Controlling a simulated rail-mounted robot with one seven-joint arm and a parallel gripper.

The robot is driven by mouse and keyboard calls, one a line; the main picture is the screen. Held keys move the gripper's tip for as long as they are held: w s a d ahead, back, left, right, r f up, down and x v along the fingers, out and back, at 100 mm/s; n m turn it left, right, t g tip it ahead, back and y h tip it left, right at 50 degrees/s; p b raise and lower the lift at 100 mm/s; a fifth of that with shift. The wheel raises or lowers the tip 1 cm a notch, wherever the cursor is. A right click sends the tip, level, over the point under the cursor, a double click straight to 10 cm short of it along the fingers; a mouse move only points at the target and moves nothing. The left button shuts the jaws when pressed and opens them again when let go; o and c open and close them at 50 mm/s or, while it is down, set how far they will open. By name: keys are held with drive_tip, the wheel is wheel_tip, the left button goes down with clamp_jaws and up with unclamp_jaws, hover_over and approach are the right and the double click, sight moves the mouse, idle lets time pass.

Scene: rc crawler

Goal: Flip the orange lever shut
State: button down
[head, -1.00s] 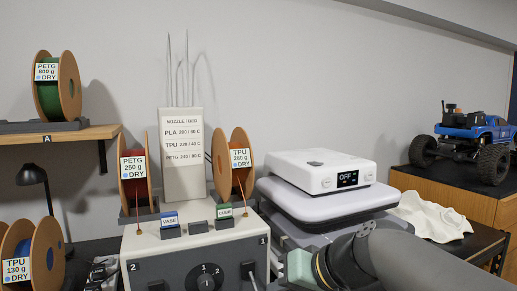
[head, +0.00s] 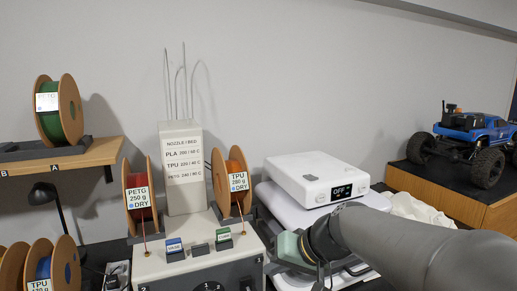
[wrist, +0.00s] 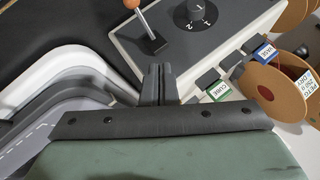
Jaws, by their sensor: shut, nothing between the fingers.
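In the wrist view the lever shows as an orange ball knob (wrist: 132,5) on a metal shaft, standing out of a dark slotted plate (wrist: 152,43) on the control box face. The knob is partly cut off by the top edge. My gripper (wrist: 158,72) is shut and empty, its two dark fingers together beside the box edge. The fingertips are a little way below the lever plate in the picture, apart from the lever. In the head view my gripper's green body (head: 288,246) is right of the control box (head: 187,262); the orange knob is not in view there.
A rotary dial (wrist: 196,12) marked 1 and 2 sits beside the lever. Labelled tabs, CUBE (head: 224,236) and VASE (head: 174,247), and filament spools (head: 230,182) stand on the box. A white device (head: 316,180) reading OFF stands close behind my arm.

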drive_tip(key=w+v, duration=0.1)
drive_tip(key=v, duration=0.9)
drive_tip(key=s+d+f+g+h+p, duration=0.2)
drive_tip(key=s+f+h+p, duration=0.25)
drive_tip(key=s, duration=0.35)
drive_tip(key=s+d+f+g+h+p, duration=0.2)
drive_tip(key=s+f+h+p, duration=0.1)
drive_tip(key=s+f+p, duration=0.4)
drive_tip(key=w+a+r+n+t, duration=0.1)
drive_tip(key=w+a+r, duration=0.3)
drive_tip(key=w+r, duration=0.4)
drive_tip(key=w+a+r+t+y, duration=0.1)
drive_tip(key=w+a+r, duration=0.3)
drive_tip(key=w+r, duration=0.5)
drive_tip(key=w+a+r+n+t, duration=0.1)
drive_tip(key=w+a+r, duration=0.3)
drive_tip(key=w+r, duration=0.4)
drive_tip(key=w, duration=0.5)
drive_tip(key=shift+w+a+r+n+t+p, duration=0.25)
drive_tip(key=shift+a+r+n+t+p, duration=0.05)
drive_tip(key=shift+a, duration=0.1)
drive_tip(key=shift+y, duration=0.25)
